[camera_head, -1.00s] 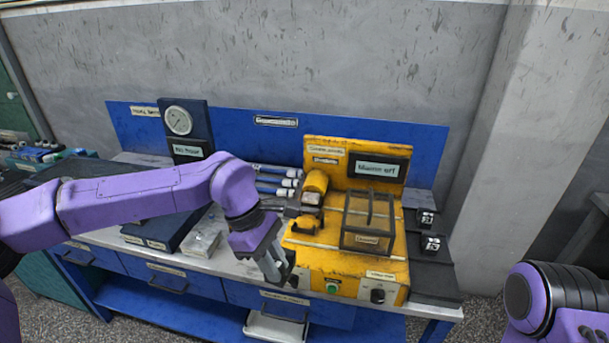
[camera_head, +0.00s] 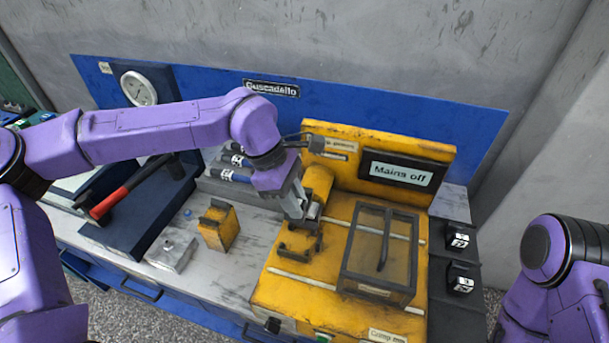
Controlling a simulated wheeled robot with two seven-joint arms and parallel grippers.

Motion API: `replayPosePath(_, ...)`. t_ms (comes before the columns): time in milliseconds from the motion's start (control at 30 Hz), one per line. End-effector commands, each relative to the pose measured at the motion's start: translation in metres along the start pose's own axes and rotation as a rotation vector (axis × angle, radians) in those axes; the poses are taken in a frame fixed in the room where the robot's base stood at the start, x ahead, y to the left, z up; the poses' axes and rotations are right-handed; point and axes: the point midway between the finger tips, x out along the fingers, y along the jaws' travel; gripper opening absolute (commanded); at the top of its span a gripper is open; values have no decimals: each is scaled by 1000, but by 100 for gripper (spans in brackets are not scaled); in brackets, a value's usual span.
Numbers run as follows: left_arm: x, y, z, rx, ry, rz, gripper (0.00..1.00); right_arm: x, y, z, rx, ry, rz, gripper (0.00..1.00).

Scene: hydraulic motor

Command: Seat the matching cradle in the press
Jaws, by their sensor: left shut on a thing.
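The yellow press (camera_head: 330,292) stands on the bench, with a yellow cylinder (camera_head: 317,181) toward its back and a dark, notched seat (camera_head: 299,241) on its bed. My left gripper (camera_head: 308,211) points down just in front of the cylinder, above the seat. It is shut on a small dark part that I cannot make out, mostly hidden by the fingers. Whether that part touches the seat cannot be told. A yellow block with a dark top (camera_head: 218,227) stands on the bench left of the press. My right gripper is out of view.
A clear-walled guard box (camera_head: 380,255) stands on the press bed to the right. Two dark blocks with white labels (camera_head: 459,240) sit right of the press. A grey box (camera_head: 172,251), red-handled tool (camera_head: 116,201) and round gauge (camera_head: 138,90) are at the left.

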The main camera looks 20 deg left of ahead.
Motion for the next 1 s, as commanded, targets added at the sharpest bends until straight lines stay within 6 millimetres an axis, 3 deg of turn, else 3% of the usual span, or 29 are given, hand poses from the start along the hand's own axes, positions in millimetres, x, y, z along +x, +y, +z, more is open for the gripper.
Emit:
replayPosePath(267, 8, -15, -4, 5, -2, 18, 0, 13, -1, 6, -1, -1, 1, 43)
replayPosePath(667, 63, 3, -26, 1, -2, -2, 0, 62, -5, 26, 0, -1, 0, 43)
replayPosePath(1000, 75, 4, -31, 0, -2, -2, 0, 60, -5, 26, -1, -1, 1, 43)
